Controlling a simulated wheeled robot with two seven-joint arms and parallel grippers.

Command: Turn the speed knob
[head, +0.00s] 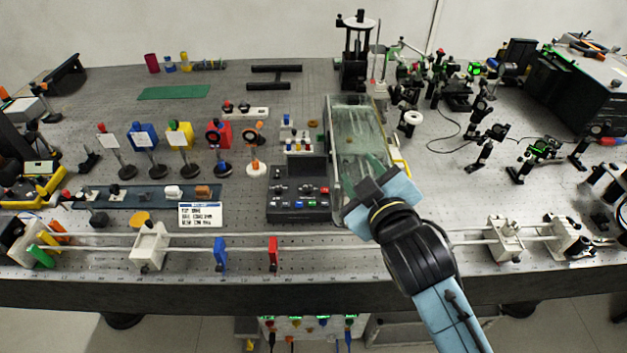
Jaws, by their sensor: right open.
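A dark control box (298,203) with small knobs and coloured buttons stands near the middle of the bench. I cannot tell which of its small controls is the speed knob. My right gripper (376,191) comes in from the lower right, just right of the box and in front of a clear glass-walled tank (350,125). The gripper covers the near end of the tank. My left gripper is not in view.
A long rail with a white holder (149,246), a blue holder (220,254) and a red holder (273,253) runs along the front edge. A small labelled display (200,215) stands left of the box. Optical mounts crowd the right side.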

